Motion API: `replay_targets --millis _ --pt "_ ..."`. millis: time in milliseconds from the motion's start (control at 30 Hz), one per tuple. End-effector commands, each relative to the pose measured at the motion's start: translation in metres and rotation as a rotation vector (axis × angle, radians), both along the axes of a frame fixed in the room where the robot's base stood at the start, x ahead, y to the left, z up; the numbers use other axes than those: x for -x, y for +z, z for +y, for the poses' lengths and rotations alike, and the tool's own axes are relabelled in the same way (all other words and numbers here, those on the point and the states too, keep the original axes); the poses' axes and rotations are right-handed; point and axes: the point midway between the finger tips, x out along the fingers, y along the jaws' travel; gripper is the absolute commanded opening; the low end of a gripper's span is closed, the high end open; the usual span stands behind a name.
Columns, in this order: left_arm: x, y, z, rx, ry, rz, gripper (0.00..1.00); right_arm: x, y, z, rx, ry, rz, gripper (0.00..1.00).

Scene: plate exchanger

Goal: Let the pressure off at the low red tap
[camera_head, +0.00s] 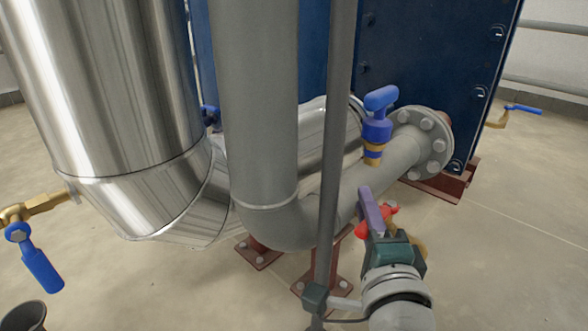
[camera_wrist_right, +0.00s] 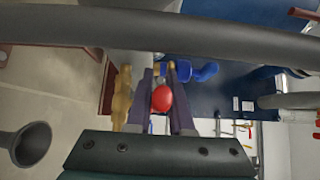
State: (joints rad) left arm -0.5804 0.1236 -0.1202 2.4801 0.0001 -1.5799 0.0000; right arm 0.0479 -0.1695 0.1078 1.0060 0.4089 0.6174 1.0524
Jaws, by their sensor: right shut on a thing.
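The red tap (camera_head: 388,210) sits low beside the grey pipe elbow, and its red handle (camera_wrist_right: 161,98) also shows in the right wrist view between my fingers. Its brass body (camera_wrist_right: 122,97) is just left of the fingers there. My right gripper (camera_head: 371,210), with purple fingers, is shut on the red handle; it also shows in the right wrist view (camera_wrist_right: 164,92). The fingers hide part of the handle in the head view. My left gripper is not in view.
A blue-handled valve (camera_head: 379,115) stands on the grey pipe (camera_head: 262,100) above my right gripper. A thin grey upright pole (camera_head: 334,150) stands close left of it. A brass tap with a blue lever (camera_head: 40,270) is at the left. A dark funnel (camera_wrist_right: 33,143) is at the floor.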

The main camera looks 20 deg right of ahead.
Motion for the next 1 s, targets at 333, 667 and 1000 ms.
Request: replay_targets --millis 333,667,1000 --pt "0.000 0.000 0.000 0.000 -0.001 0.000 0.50 0.000 -0.001 0.001 -0.001 0.003 0.004 0.30" --pt "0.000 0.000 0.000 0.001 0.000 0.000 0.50 0.000 -0.001 0.000 -0.001 0.001 0.002 0.50" --pt "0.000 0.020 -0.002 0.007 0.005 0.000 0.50 0.030 0.003 0.011 -0.001 0.002 0.007 0.50"
